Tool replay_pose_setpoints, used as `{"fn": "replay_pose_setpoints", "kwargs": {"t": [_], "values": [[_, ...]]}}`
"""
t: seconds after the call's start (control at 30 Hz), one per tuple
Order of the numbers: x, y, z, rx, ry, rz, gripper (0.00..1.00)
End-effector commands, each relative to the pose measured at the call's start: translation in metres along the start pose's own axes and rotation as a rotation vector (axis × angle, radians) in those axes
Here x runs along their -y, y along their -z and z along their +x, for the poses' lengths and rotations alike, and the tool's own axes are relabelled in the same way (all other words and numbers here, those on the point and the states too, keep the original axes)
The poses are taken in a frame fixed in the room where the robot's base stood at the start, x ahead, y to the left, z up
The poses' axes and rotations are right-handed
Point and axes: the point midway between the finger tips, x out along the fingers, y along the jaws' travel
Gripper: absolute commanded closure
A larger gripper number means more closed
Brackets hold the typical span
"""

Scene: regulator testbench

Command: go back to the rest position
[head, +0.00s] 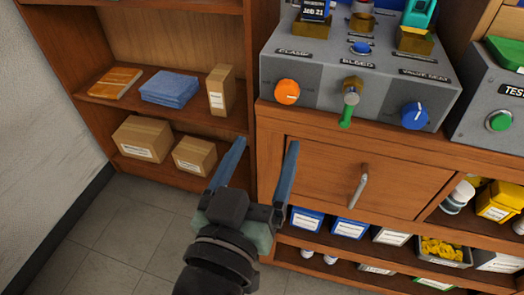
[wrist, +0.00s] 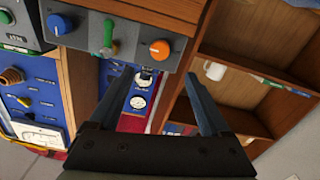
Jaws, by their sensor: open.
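My gripper (head: 261,170) is open, with its two blue-grey fingers spread apart and nothing between them. In the head view it is in front of the wooden bench, left of the drawer (head: 340,177) with its metal handle. In the wrist view the fingers (wrist: 163,92) also stand wide apart and empty. The grey control panel (head: 375,75) is beyond and above the gripper, with an orange knob (head: 287,92), a blue knob (head: 414,115) and a green lever (head: 346,113). The fingers appear apart from the panel.
A wooden shelf (head: 165,105) at the left holds boxes, a blue cloth (head: 170,88) and an orange book-like item (head: 115,82). Lower shelves at the right hold several bins. A grey test box (head: 497,100) stands at the far right. The tiled floor (head: 130,225) at lower left is clear.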

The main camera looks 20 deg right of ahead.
Motion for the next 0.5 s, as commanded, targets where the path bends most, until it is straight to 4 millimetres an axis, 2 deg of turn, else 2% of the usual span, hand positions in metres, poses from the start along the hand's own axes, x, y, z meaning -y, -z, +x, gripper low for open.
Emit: {"fn": "replay_pose_setpoints", "kwargs": {"t": [0.33,0.43,0.5], "values": [[0.002,0.004,0.002,-0.009,0.008,0.008,0.19],[0.010,0.028,0.007,-0.054,0.051,0.050,0.19],[0.019,0.060,0.012,-0.118,0.109,0.101,0.19]]}}
